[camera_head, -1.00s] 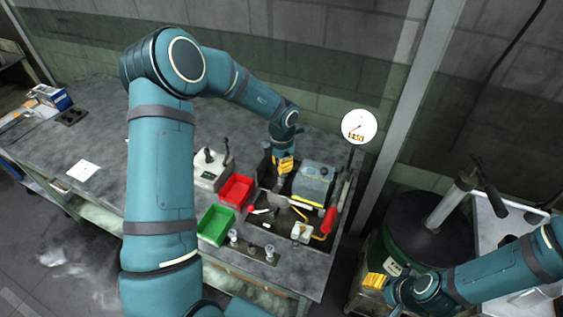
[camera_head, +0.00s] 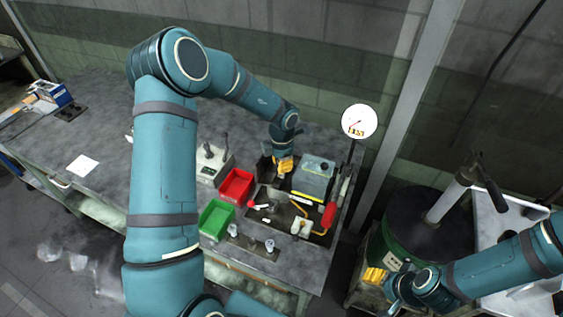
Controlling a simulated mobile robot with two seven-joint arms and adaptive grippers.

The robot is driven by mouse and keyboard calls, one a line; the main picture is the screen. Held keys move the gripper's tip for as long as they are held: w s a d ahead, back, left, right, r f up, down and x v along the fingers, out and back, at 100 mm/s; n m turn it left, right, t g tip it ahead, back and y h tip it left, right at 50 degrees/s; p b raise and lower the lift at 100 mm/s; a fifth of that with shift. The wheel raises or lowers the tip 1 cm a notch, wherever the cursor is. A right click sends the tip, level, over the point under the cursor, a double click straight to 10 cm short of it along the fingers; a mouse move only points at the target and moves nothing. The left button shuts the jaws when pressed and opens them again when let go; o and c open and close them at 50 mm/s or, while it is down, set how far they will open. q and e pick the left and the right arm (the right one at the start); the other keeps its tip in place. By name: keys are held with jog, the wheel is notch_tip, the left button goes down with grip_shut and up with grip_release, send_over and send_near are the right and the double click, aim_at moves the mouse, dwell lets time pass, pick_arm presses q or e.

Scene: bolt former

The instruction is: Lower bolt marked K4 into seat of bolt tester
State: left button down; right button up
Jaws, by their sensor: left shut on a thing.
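My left gripper (camera_head: 283,164), with yellow fingers, points down over the back left part of the dark bolt tester base (camera_head: 261,222). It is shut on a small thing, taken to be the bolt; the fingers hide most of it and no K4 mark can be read. A grey block (camera_head: 314,179) stands just right of the gripper. A round grey part (camera_head: 278,199) shows in front of the fingers; I cannot tell whether it is the seat. A white dial (camera_head: 359,121) stands behind, right. My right gripper (camera_head: 376,275) is low at the right, away from the tester; its opening is unclear.
A red bin (camera_head: 236,184) and a green bin (camera_head: 216,219) stand left of the tester. A small rack (camera_head: 253,245) with pale pieces lies in front. A red handle (camera_head: 328,215) sits at the tester's right. A dark green drum (camera_head: 425,232) stands right of the bench.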

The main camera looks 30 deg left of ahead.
pick_arm(q)
jog(key=shift+f, duration=0.85)
jog(key=c, duration=0.9)
grip_release()
notch_tip(320, 180, up, 12)
jog(key=shift+f, duration=0.1)
